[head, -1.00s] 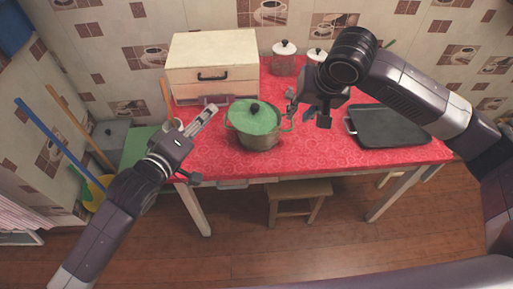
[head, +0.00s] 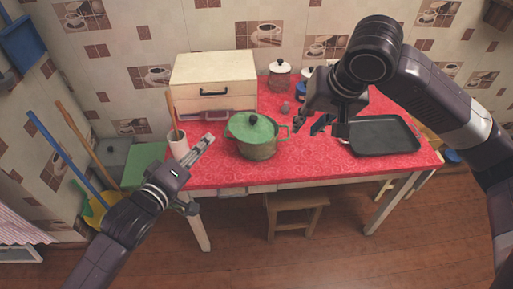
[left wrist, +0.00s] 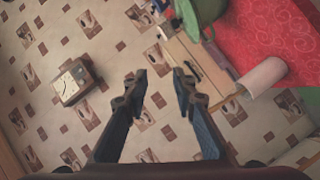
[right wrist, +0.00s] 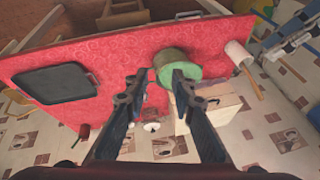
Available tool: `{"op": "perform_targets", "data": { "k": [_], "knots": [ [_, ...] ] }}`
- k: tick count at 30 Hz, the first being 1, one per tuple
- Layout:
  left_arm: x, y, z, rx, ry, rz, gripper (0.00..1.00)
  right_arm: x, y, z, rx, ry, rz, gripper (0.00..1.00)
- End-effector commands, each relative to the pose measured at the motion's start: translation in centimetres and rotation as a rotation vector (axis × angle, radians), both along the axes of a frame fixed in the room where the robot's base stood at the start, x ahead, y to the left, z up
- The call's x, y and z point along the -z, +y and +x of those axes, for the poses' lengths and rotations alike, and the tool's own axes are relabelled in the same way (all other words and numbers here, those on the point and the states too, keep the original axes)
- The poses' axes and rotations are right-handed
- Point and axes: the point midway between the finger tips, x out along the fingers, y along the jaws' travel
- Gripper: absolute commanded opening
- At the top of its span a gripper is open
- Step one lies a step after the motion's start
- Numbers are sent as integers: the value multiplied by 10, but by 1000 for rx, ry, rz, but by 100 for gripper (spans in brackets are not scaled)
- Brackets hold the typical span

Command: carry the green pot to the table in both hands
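The green pot (head: 258,148) stands upright on the red table (head: 225,175), its green lid with a dark knob on top. It also shows at the top edge of the left wrist view (left wrist: 207,12) and beyond the fingertips in the right wrist view (right wrist: 178,62). My left gripper (head: 208,142) is open and empty, just left of the pot and apart from it. My right gripper (head: 310,126) is open and empty, to the right of the pot, with a small gap to its handle. Neither gripper touches the pot.
A white holder with a wooden utensil (head: 178,146) stands close by my left gripper. A cream box (head: 213,75) is behind the pot. A dark tray (head: 383,136) lies at the right, and lidded jars (head: 280,77) stand at the back. A stool (head: 296,200) is under the table.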

Motion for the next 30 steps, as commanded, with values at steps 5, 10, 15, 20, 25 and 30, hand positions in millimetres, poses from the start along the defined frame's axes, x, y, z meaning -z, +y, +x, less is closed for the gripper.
{"op": "perform_targets", "data": {
  "k": [5,10,15,20,25,30],
  "knots": [
    [0,0,0,0,0,0,25,-23,-3,-8,-1,-2,-1,23],
    [0,0,0,0,0,0,25,-29,-5,-11,-1,1,0,23],
    [0,0,0,0,0,0,25,-30,-5,-11,-1,1,0,23],
    [0,0,0,0,0,0,25,-29,-5,-11,-1,0,0,23],
    [1,0,-1,0,2,5,25,-27,-3,-11,-8,0,0,23],
    [18,5,-11,-12,28,81,25,3,16,-16,-92,-2,7,23]
  ]
}}
